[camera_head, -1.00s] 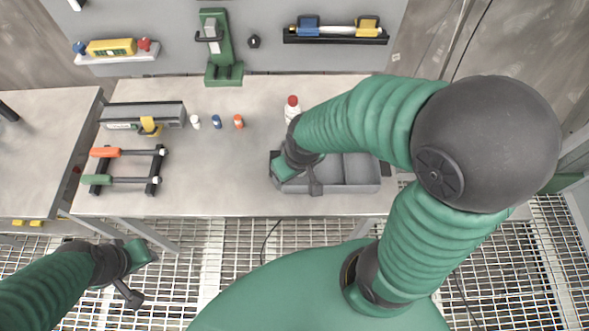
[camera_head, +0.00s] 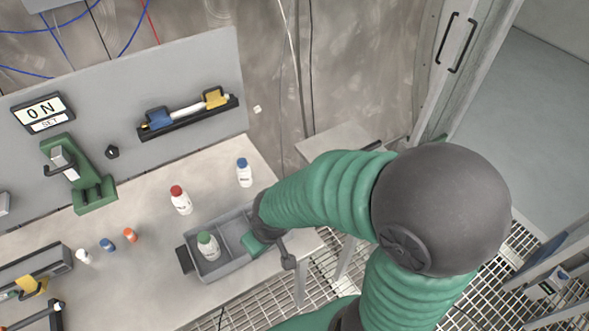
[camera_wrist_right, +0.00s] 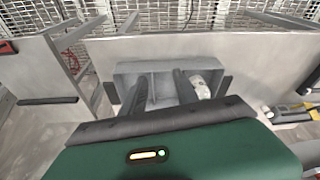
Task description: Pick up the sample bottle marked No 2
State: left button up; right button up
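Three larger white bottles show in the head view. A green-capped bottle (camera_head: 208,246) stands in the left part of the grey divided tray (camera_head: 226,269). A red-capped bottle (camera_head: 181,200) stands on the table behind the tray, and a blue-capped bottle (camera_head: 244,173) stands farther right. Their labels are too small to read, so I cannot tell which is No 2. My right gripper (camera_wrist_right: 160,78) is over the tray's right end, its fingers apart with nothing seen between them. My left gripper is out of view.
Small bottles with white (camera_head: 83,256), blue (camera_head: 107,245) and orange (camera_head: 130,235) caps stand left on the table (camera_head: 150,280). A green stand (camera_head: 80,180) and a wall rack (camera_head: 188,113) are behind. Grating floor lies beyond the table's right edge.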

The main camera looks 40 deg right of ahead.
aim_at(243, 171)
jog(key=z, duration=0.9)
jog(key=i+l+u, duration=0.2)
